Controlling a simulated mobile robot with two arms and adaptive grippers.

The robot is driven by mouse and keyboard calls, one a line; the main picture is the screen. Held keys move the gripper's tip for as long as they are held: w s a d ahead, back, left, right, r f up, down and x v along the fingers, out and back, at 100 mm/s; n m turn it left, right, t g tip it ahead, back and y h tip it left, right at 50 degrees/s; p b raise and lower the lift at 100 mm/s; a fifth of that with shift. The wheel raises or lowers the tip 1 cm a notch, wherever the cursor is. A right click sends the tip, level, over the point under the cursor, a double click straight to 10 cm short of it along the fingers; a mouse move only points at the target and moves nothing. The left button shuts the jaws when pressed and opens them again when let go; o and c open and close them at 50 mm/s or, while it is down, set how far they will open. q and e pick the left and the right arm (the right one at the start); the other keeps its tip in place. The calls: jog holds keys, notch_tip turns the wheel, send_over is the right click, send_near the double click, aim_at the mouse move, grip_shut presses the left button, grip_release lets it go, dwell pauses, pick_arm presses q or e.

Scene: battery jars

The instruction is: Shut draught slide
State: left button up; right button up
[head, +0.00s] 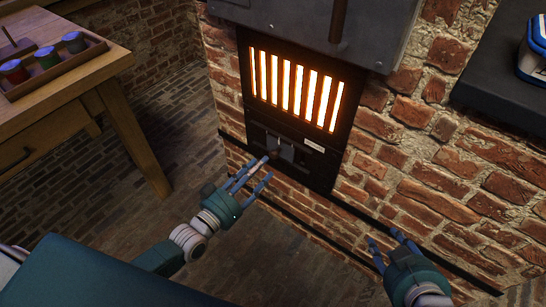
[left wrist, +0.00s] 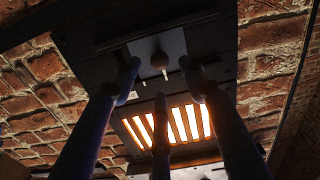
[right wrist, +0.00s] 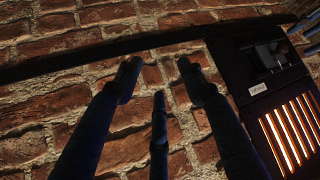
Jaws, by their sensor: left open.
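The draught slide (head: 285,148) is a dark metal plate with a round knob (head: 275,153), low on the stove front under the glowing grate. My left gripper (head: 262,170) is open, with its fingertips close to the knob. In the left wrist view the knob (left wrist: 159,60) shows between the spread fingers (left wrist: 159,75); I cannot tell whether any finger touches it. My right gripper (head: 388,244) is open and empty in front of the brick wall. The slide also shows at the upper right of the right wrist view (right wrist: 268,58).
The bright grate (head: 295,88) has dark vertical bars. A small pale label (head: 314,145) is right of the slide. A dark ledge (head: 490,85) bears a blue-and-white box (head: 535,50). A dark rail (right wrist: 130,48) crosses the bricks.

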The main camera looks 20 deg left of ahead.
aim_at(272, 157)
pick_arm(q)
jog(key=b+x, duration=0.1)
jog(key=x, duration=0.5)
jog(key=shift+w+f, duration=0.1)
jog(key=shift+w, duration=0.2)
jog(key=shift+w+d, duration=0.15)
jog(key=shift+w, duration=0.05)
pick_arm(e)
jog(key=w+a+r+t+y, duration=0.1)
jog(key=w+a+r+t, duration=0.1)
jog(key=w+r+t, duration=0.2)
notch_tip(272, 157, up, 4)
jog(key=shift+w+a+f+t, duration=0.1)
jog(key=shift+w+a+t, duration=0.2)
jog(key=shift+w, duration=0.65)
pick_arm(q)
grip_shut()
